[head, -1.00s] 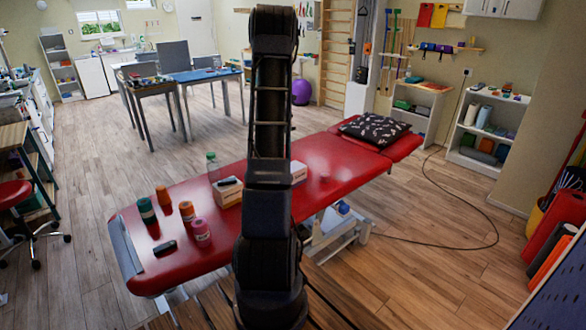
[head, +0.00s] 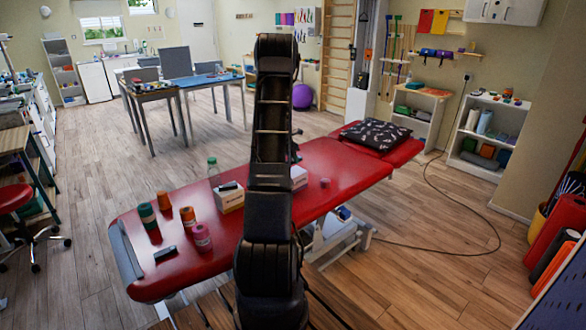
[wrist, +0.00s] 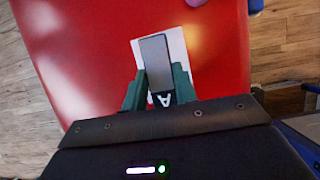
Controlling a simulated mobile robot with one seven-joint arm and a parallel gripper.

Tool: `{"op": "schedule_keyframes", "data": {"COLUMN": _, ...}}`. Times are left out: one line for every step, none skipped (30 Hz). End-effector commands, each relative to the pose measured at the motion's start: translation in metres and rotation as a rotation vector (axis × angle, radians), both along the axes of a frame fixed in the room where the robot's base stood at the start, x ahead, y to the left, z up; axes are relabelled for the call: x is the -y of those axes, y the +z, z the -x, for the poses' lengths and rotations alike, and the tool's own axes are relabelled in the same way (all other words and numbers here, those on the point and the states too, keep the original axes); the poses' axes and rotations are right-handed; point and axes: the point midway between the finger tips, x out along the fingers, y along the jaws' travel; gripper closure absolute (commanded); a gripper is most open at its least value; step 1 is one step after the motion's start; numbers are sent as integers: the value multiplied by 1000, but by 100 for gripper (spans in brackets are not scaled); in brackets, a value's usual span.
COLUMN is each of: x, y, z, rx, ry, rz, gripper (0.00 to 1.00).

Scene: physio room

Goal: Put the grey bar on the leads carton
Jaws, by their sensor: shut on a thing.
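My gripper (wrist: 158,88) has its green fingers closed around the grey bar (wrist: 154,58), seen from above over the red couch in the wrist view. A white carton (wrist: 180,48) lies beneath the bar and shows around its far end and sides; I cannot tell whether they touch. In the head view, my arm hides the gripper and bar. A white carton (head: 300,174) shows just right of the arm. Another carton (head: 230,202) stands left of it with a dark item on top. I cannot read which carton holds leads.
The red couch (head: 180,277) also holds several coloured rolls (head: 188,219), a bottle (head: 213,168), a dark small object (head: 165,252), a small pinkish item (head: 325,182) and a patterned pillow (head: 376,134). Its surface right of the cartons is mostly clear.

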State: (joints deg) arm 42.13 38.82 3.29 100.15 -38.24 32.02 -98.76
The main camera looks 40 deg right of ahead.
Motion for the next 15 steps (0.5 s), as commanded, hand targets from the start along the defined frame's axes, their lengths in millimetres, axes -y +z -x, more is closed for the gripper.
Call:
{"op": "schedule_keyframes", "data": {"x": 0, "y": -5, "z": 0, "rx": -1, "ry": 0, "rz": 0, "gripper": 94}}
{"op": "schedule_keyframes", "data": {"x": 0, "y": -7, "z": 0, "rx": -1, "ry": 0, "rz": 0, "gripper": 94}}
{"op": "schedule_keyframes", "data": {"x": 1, "y": -9, "z": 0, "rx": -1, "ry": 0, "rz": 0, "gripper": 94}}
{"op": "schedule_keyframes", "data": {"x": 1, "y": -10, "z": 0, "rx": -1, "ry": -1, "rz": 0, "gripper": 94}}
{"op": "schedule_keyframes", "data": {"x": 1, "y": -11, "z": 0, "rx": -1, "ry": -1, "rz": 0, "gripper": 94}}
{"op": "schedule_keyframes", "data": {"x": 1, "y": -13, "z": 0, "rx": -2, "ry": -1, "rz": 0, "gripper": 94}}
{"op": "schedule_keyframes", "data": {"x": 1, "y": -15, "z": 0, "rx": -2, "ry": -1, "rz": 0, "gripper": 94}}
{"op": "schedule_keyframes", "data": {"x": 0, "y": -18, "z": 0, "rx": -1, "ry": 0, "rz": 0, "gripper": 94}}
{"op": "schedule_keyframes", "data": {"x": 0, "y": -22, "z": 0, "rx": -1, "ry": 0, "rz": 0, "gripper": 94}}
{"op": "schedule_keyframes", "data": {"x": 0, "y": -26, "z": 0, "rx": -1, "ry": 1, "rz": 0, "gripper": 94}}
{"op": "schedule_keyframes", "data": {"x": 0, "y": -30, "z": 0, "rx": -2, "ry": 0, "rz": 0, "gripper": 94}}
{"op": "schedule_keyframes", "data": {"x": 0, "y": -36, "z": 0, "rx": -3, "ry": 1, "rz": -1, "gripper": 94}}
{"op": "schedule_keyframes", "data": {"x": 0, "y": -41, "z": 0, "rx": -3, "ry": 1, "rz": -1, "gripper": 94}}
{"op": "schedule_keyframes", "data": {"x": 0, "y": -44, "z": 0, "rx": -3, "ry": 1, "rz": -1, "gripper": 94}}
{"op": "schedule_keyframes", "data": {"x": 0, "y": -49, "z": 0, "rx": -1, "ry": 1, "rz": 0, "gripper": 94}}
